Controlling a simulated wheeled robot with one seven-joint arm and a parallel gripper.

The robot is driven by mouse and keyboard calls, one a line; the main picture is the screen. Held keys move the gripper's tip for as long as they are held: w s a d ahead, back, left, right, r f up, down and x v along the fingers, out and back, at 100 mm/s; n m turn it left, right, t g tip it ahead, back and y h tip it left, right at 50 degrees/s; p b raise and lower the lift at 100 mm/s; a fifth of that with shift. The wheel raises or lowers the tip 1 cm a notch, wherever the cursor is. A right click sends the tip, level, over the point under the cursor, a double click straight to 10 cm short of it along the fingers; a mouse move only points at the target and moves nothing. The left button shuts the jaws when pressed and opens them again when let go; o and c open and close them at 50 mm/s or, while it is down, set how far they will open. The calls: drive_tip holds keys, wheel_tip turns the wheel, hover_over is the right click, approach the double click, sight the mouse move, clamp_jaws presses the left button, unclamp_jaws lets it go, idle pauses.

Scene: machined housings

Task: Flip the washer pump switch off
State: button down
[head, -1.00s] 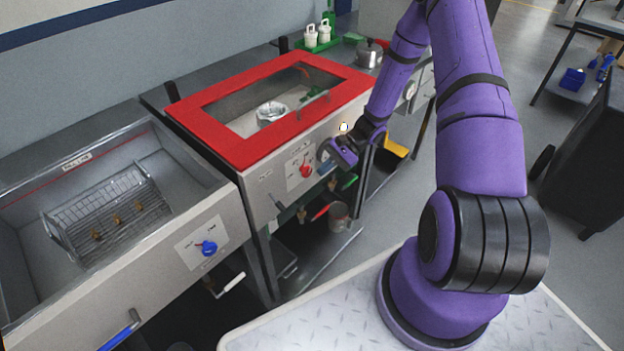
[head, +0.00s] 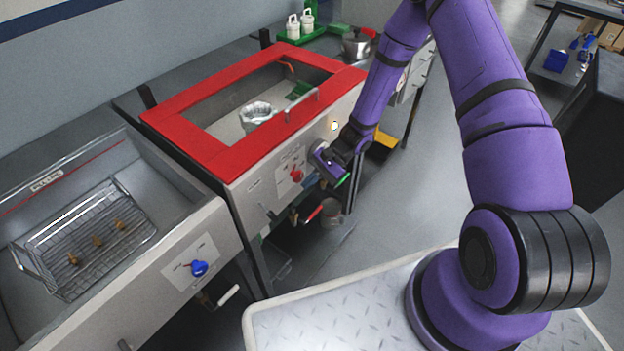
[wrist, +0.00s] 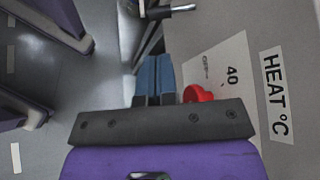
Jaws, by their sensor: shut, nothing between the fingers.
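The washer (head: 182,133) has a red-framed lid with a window and a grey front. Its front carries a red knob (head: 296,175), also in the wrist view (wrist: 198,94) beside marks reading "OFF" and "40" and the label "HEAT °C" (wrist: 275,92). A small lever (head: 265,209) sticks out of the front, left of the red knob; I cannot read its label or tell whether it is the pump switch. My gripper (wrist: 153,78) has its blue fingers shut together, empty, just left of the red knob in the wrist view. In the head view it is at the front, right of the knob.
A lit lamp (head: 334,126) is on the washer front above my gripper. A rinse tank (head: 222,222) with a blue knob (head: 199,267) and a wire basket (head: 70,262) stands left. A red-handled valve (head: 314,214) and a can (head: 331,212) are below. Open floor lies to the right.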

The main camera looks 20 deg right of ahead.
sight(269, 213)
drive_tip(key=x, duration=1)
drive_tip(key=shift+a+f, duration=0.15)
drive_tip(key=shift+a, duration=0.15)
drive_tip(key=shift+s+a+f, duration=0.15)
drive_tip(key=shift+a+f, duration=0.15)
drive_tip(key=shift+f, duration=0.15)
drive_tip(key=shift+s, duration=0.1)
drive_tip(key=shift+a, duration=0.1)
